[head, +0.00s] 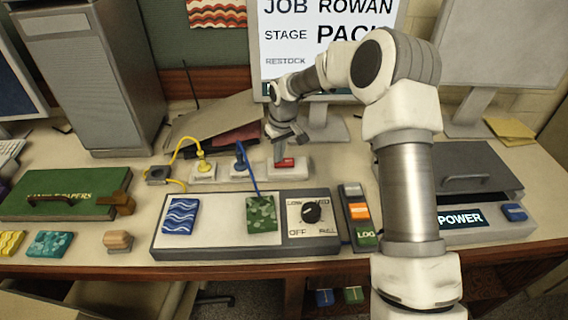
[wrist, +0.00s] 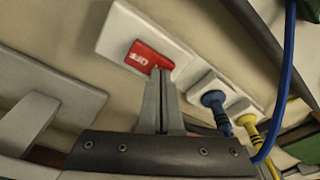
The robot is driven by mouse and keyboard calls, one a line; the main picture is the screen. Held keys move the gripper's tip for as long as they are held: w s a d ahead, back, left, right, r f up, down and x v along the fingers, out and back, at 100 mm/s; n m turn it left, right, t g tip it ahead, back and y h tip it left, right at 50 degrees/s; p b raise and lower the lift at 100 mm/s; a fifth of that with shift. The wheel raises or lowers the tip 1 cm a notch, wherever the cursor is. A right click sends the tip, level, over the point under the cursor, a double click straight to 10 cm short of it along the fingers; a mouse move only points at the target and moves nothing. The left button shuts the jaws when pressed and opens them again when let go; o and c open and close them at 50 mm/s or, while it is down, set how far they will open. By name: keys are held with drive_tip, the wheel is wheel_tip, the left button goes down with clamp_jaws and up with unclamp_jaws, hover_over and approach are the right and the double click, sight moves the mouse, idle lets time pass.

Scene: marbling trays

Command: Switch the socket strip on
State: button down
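The socket strip (head: 231,172) lies on the table behind the wide control box. It has a yellow plug (head: 203,163), a blue plug (head: 240,160) and a red rocker switch (head: 285,163) at its right end. In the wrist view the red switch (wrist: 151,58) carries pale lettering that seems to read OFF. My gripper (head: 279,157) points down at the switch. In the wrist view my gripper's fingers (wrist: 158,74) are together with nothing between them, their tips at the switch's lower edge. I cannot tell whether they touch it.
The control box (head: 226,245) with a dial and two patterned cards stands in front. A strip of coloured labels (head: 358,215) and a grey lidded case (head: 475,190) are to the right. A monitor (head: 325,45) stands behind. The blue cord (wrist: 281,85) runs close beside my gripper.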

drive_tip(key=shift+r+p, duration=2.15)
drive_tip(key=shift+r, duration=1.3)
drive_tip(key=s+d+r+m+t+h, duration=0.1)
drive_tip(key=s+d+r, duration=0.3)
drive_tip(key=s+r, duration=0.4)
drive_tip(key=s+d+r+m+t+h, duration=0.1)
drive_tip(key=s+d+r, duration=0.3)
drive_tip(key=s+r, duration=0.5)
drive_tip(key=s+d+r+m+t, duration=0.1)
drive_tip(key=s+d+r+m, duration=0.1)
drive_tip(key=s, duration=0.7)
drive_tip(key=s+d+r+m+t+y, duration=0.1)
drive_tip(key=s+d+r+m, duration=0.1)
drive_tip(key=s, duration=0.8)
drive_tip(key=shift+d+r, duration=0.15)
drive_tip(key=shift+r, duration=0.1)
